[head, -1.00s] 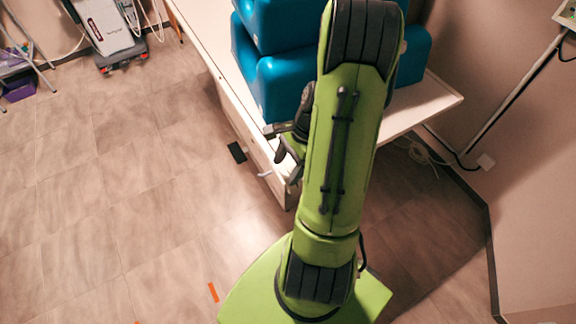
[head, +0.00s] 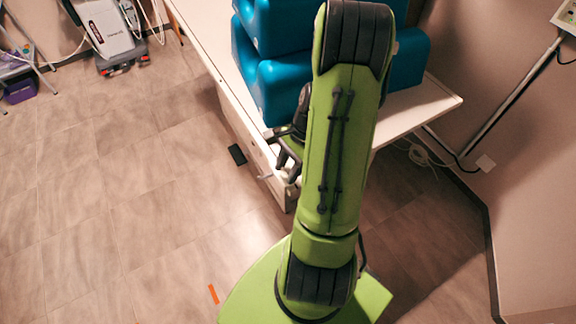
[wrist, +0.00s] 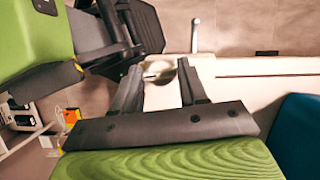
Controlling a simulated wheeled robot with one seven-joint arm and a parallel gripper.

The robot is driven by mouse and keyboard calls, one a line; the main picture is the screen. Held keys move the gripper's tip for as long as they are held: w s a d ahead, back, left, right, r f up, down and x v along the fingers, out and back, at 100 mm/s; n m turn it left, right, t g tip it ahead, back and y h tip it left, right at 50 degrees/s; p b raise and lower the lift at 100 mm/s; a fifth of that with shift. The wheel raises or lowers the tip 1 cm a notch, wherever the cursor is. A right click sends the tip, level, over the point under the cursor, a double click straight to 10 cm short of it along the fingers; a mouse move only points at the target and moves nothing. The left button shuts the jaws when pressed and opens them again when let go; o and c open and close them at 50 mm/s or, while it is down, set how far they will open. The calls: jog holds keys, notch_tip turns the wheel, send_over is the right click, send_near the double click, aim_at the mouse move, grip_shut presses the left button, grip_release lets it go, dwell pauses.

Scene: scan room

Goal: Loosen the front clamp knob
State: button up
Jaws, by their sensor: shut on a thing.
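In the wrist view, the two dark fingers of my gripper (wrist: 160,68) reach down to the table's edge. A small pale grey, roundish part (wrist: 156,73), which looks like the front clamp knob, shows between the fingertips. My gripper is shut on it, though the contact itself is hard to see. In the head view, my gripper (head: 286,160) is at the table's long side, partly behind my green arm. The knob cannot be made out there.
The white table (head: 428,105) carries blue padded blocks (head: 285,85) close by my arm. A pale lever or handle (wrist: 195,35) sticks out from the table's side near my gripper. A black item (head: 237,154) lies on the floor.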

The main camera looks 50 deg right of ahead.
jog(key=n+g+p, duration=0.1)
jog(key=n, duration=0.3)
jog(key=shift+w+g, duration=0.15)
jog(key=shift+g, duration=0.25)
jog(key=n+g, duration=0.1)
jog(key=n, duration=0.3)
jog(key=shift+w+h, duration=0.1)
jog(key=shift+h, duration=0.3)
jog(key=n, duration=0.2)
jog(key=n+g+h, duration=0.1)
jog(key=n, duration=0.1)
jog(key=shift+w+a+g, duration=0.1)
jog(key=shift+g, duration=0.2)
jog(key=shift+a+n+g+h+p, duration=0.1)
jog(key=shift+n+g+h+p, duration=0.2)
jog(key=shift+n, duration=0.85)
jog(key=shift+n+g+h+p, duration=0.1)
jog(key=shift+n+h, duration=0.3)
jog(key=shift+n, duration=0.75)
jog(key=o, duration=1.1)
jog(key=shift+c, duration=0.2)
